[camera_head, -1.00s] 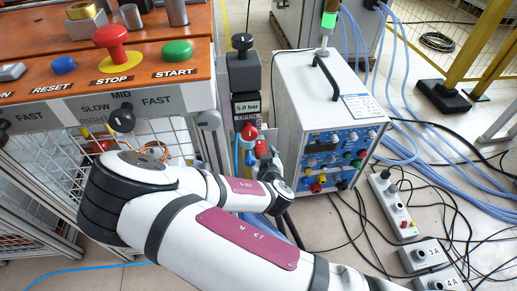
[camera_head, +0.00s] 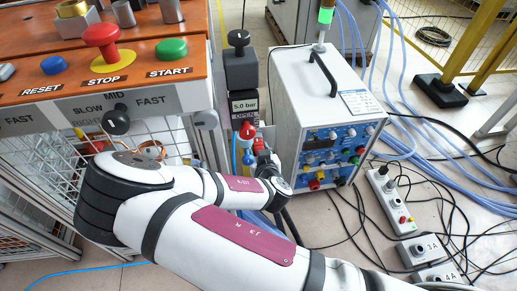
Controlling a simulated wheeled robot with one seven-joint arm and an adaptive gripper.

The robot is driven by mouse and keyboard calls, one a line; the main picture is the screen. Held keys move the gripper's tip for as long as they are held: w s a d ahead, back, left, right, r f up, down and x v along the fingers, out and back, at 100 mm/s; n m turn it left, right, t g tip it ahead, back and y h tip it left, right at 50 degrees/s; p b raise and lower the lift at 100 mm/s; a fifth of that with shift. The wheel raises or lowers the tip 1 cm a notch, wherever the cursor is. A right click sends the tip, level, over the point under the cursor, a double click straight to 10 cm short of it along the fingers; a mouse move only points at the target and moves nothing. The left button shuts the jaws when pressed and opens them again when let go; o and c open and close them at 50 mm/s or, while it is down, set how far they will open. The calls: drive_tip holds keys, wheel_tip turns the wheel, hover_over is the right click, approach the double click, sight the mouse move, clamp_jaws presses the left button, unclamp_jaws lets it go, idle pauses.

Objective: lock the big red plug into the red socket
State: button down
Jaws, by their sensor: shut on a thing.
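My arm reaches across the lower middle to its wrist beside the front of the white power unit (camera_head: 300,95). My gripper (camera_head: 265,158) shows only as a small dark shape just beyond the wrist, largely hidden. A small red piece, seemingly the big red plug (camera_head: 262,144), shows at its tip; the gripper appears shut on it. A red socket (camera_head: 314,184) sits low on the unit's blue front panel, to the right of the gripper and apart from it in the picture. The plug's tilt and its distance to the socket cannot be told.
An orange bench (camera_head: 130,65) with red STOP, green START and blue RESET buttons stands at the left. A grey post holds a 5.0 bar display (camera_head: 243,107) and a red-and-blue fitting behind my wrist. Cables and a power strip (camera_head: 388,197) lie on the right floor.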

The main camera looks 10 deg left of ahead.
drive_tip(key=s+d, duration=0.2)
drive_tip(key=s, duration=0.4)
drive_tip(key=shift+s, duration=0.35)
idle(2.5)
